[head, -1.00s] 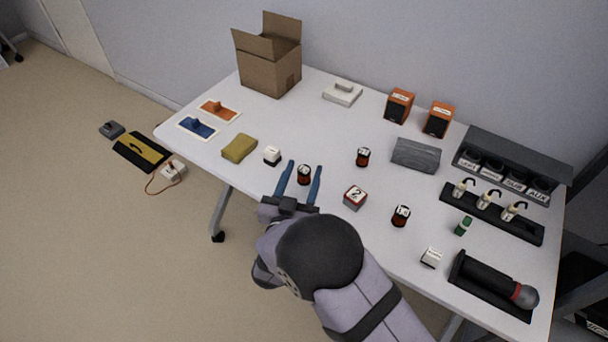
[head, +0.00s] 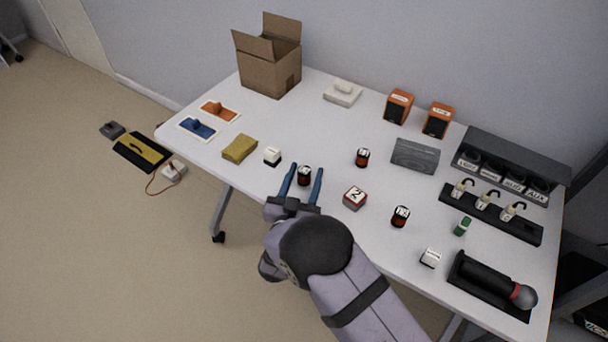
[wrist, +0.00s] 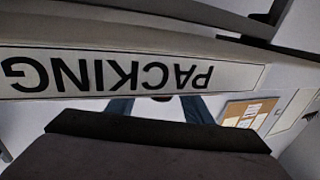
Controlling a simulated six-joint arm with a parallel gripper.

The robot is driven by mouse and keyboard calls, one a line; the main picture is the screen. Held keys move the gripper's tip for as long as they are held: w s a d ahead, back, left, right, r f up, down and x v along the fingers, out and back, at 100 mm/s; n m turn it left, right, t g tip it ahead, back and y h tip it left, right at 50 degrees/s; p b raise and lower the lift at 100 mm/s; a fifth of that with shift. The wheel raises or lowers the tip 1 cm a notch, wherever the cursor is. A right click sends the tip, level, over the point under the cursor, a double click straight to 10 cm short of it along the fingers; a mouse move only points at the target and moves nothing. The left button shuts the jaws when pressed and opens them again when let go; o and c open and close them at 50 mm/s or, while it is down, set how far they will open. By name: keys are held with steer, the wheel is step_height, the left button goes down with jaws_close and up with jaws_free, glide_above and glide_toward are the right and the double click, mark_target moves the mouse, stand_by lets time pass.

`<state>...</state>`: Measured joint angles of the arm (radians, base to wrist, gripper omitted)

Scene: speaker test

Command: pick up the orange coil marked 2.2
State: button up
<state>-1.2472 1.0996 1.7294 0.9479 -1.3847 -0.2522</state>
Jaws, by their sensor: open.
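Three dark coils with orange-red bands and white tops stand on the white table. One coil (head: 304,176) is between the blue fingers of my gripper (head: 306,169), which is open around it. A second coil (head: 362,158) stands farther back to the right. A third coil (head: 400,217) stands to the right, nearer the front edge. Their marks are too small to read surely, so I cannot tell which is 2.2.
A small white block (head: 272,156) and a yellow sponge-like block (head: 240,148) lie to the left. Orange speakers (head: 398,106) and an open cardboard box (head: 270,75) stand behind.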

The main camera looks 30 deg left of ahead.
steer(key=shift+p+x, duration=0.35)
steer(key=shift+x, duration=2)
steer(key=shift+a+f, duration=0.1)
steer(key=shift+a, duration=0.05)
steer(key=shift+s, duration=0.1)
steer(key=c, duration=1.1)
